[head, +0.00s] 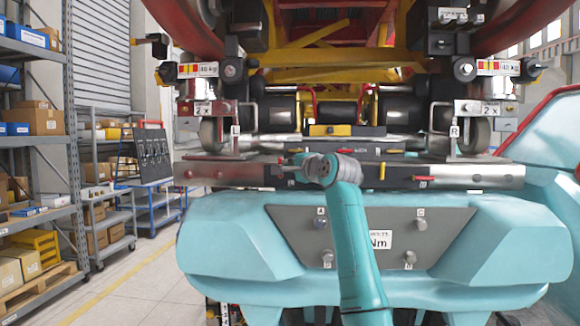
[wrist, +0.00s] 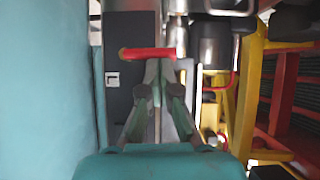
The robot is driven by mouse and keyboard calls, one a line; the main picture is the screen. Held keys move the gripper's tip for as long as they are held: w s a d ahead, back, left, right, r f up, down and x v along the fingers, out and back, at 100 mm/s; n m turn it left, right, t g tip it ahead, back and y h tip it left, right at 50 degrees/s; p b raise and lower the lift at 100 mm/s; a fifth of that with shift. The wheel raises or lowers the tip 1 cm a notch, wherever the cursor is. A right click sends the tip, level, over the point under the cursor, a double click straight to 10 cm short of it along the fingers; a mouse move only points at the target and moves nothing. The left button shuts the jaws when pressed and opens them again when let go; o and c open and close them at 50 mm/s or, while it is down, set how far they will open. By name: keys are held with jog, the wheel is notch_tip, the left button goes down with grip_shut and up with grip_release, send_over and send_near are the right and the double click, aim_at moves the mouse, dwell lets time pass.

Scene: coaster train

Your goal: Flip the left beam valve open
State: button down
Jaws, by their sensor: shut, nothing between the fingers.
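A red valve handle (wrist: 147,53) lies crosswise on the dark grey beam in the wrist view, just beyond my fingertips. My gripper (wrist: 161,68) is shut and empty, its fingertips right at the handle's right half. I cannot tell if they touch it. In the head view, the long metal beam (head: 230,172) runs across above the teal car body. My gripper (head: 287,165) is there near the beam's left part, pointing left and seen small. The left valve is mostly hidden there by the gripper and wrist.
The teal car body (head: 225,235) lies close below the beam and fills the wrist view's left side. Yellow framework (wrist: 248,90) stands at the wrist view's right. Shelves (head: 35,130) stand far left.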

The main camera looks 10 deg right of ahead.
jog(key=shift+w+a+r+n+g+h, duration=0.1)
jog(key=shift+a+r+n+g+h, duration=0.2)
jog(key=shift+n+g, duration=0.3)
jog(key=shift+w+a+r+n+g+h, duration=0.15)
jog(key=shift+a+n+g+h, duration=0.25)
jog(key=shift+n, duration=0.5)
jog(key=shift+w+a+r+n+g+h, duration=0.1)
jog(key=shift+w+a+n+g+h, duration=0.1)
jog(key=shift+a+n+g+h, duration=0.75)
jog(key=n, duration=0.1)
jog(key=a+n+g+h, duration=0.1)
jog(key=n+h, duration=0.1)
jog(key=shift+w+a+f, duration=0.3)
jog(key=shift+f, duration=0.05)
jog(key=shift+w+a+f+n+g+h, duration=0.1)
jog(key=shift+a+f+n+g+h, duration=0.2)
jog(key=shift+n+h, duration=0.3)
jog(key=shift+w+a+f+n+g+h, duration=0.15)
jog(key=shift+a+n+g+h, duration=0.1)
jog(key=shift+n+h, duration=0.25)
jog(key=shift+d, duration=0.1)
jog(key=shift+r, duration=0.15)
jog(key=shift+r, duration=0.7)
jog(key=shift+s+r, duration=0.1)
